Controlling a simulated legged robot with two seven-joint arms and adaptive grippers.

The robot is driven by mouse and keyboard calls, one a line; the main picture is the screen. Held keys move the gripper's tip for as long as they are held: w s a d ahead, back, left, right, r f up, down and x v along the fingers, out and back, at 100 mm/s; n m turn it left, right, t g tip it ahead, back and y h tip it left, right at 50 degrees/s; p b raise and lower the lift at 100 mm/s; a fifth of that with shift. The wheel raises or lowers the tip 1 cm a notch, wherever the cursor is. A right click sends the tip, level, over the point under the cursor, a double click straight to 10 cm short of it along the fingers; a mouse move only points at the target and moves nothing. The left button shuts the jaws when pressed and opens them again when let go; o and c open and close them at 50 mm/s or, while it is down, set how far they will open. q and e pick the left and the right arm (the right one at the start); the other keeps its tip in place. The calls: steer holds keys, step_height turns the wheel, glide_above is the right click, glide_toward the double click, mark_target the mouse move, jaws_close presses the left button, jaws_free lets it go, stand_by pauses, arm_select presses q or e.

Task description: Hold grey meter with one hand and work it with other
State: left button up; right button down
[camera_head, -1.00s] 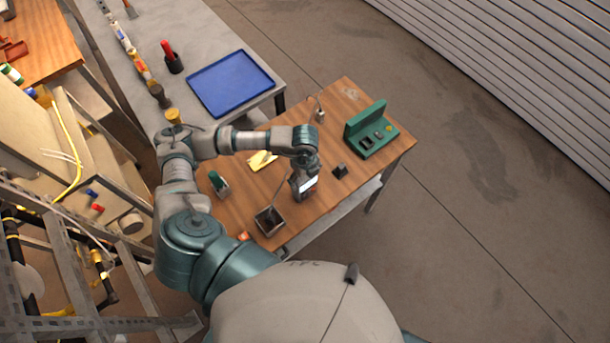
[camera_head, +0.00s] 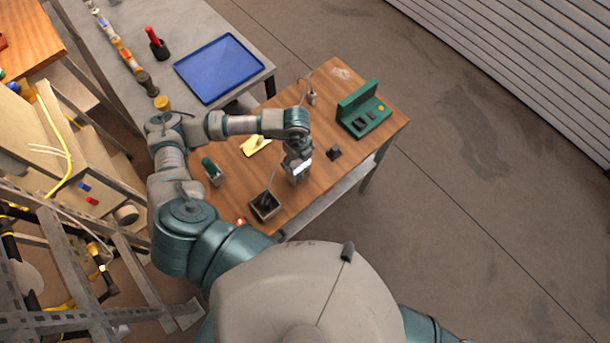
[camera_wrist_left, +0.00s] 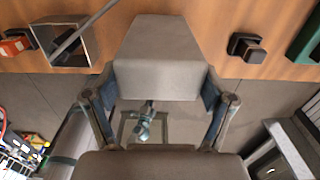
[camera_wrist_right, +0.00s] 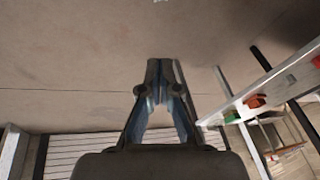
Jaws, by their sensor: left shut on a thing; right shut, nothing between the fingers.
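The grey meter (camera_head: 296,178) is held above the wooden table by my left gripper (camera_head: 298,153). In the left wrist view the meter (camera_wrist_left: 160,55) is a plain grey block, with the two fingers of my left gripper (camera_wrist_left: 157,92) shut on its sides. A small pale face shows on it in the head view; any reading is too small to tell. My right gripper (camera_wrist_right: 163,72) is shut and empty in the right wrist view, over bare floor and apart from the meter. It is not visible in the head view.
The wooden table (camera_head: 225,220) carries an open metal box (camera_head: 265,206), a small dark block (camera_head: 333,153), a green device (camera_head: 364,115), a yellow item (camera_head: 256,145) and a green-topped item (camera_head: 212,170). A blue tray (camera_head: 220,68) lies on the grey bench behind. The floor at right is clear.

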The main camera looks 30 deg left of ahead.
mark_target(300, 179)
steer(key=w+a+r+m+t+y, duration=0.3)
steer(key=w+a+r+y, duration=0.2)
steer(key=w+a+r, duration=0.95)
steer(key=a+r+y, duration=0.2)
steer(key=a+r, duration=0.1)
steer(key=r, duration=0.4)
steer(key=s+a+r+y, duration=0.1)
steer(key=a+r+y, duration=0.2)
steer(key=r, duration=0.5)
steer(key=s+a+r+m+y, duration=0.1)
steer(key=a+r, duration=0.3)
steer(key=r, duration=0.4)
steer(key=shift+s+a+r+y, duration=0.25)
steer(key=shift+a+y, duration=0.05)
steer(key=shift+y, duration=0.6)
steer(key=shift+a, duration=0.1)
arm_select(q)
steer(key=shift+a, duration=0.1)
arm_select(e)
steer(key=x, duration=1.2)
steer(key=shift+w+a+r, duration=0.1)
steer(key=shift+a+r, duration=0.15)
steer(key=shift+a, duration=0.1)
steer(key=shift+w+a, duration=0.2)
steer(key=shift+a, duration=0.3)
